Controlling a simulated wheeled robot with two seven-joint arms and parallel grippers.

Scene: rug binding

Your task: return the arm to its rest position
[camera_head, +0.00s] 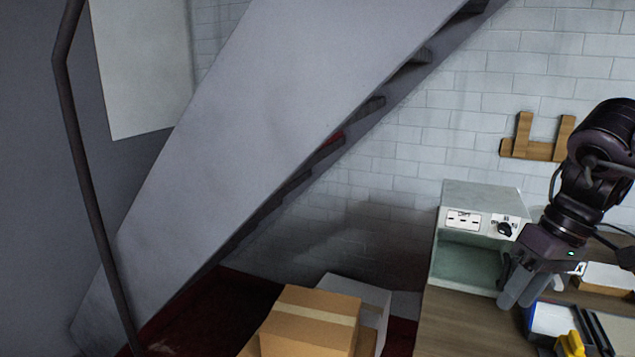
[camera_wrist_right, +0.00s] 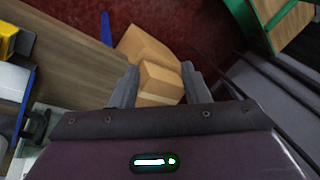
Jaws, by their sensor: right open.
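My right gripper (camera_head: 517,290) is at the right of the head view, above the table edge and in front of the grey-green box-shaped device. Its jaws are open and nothing shows between them. In the right wrist view my right gripper (camera_wrist_right: 158,85) has its two fingers spread apart, with cardboard boxes on the floor seen beyond them. My right arm comes in from the right edge of the head view. My left gripper is not in view.
The wooden table (camera_head: 440,330) holds the grey-green device (camera_head: 482,195), a yellow object (camera_head: 571,345) and a blue-edged white item (camera_head: 552,320). Cardboard boxes (camera_head: 310,318) stand left of the table. A staircase (camera_head: 260,90) slopes across the view. A wooden bracket (camera_head: 535,150) is on the brick wall.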

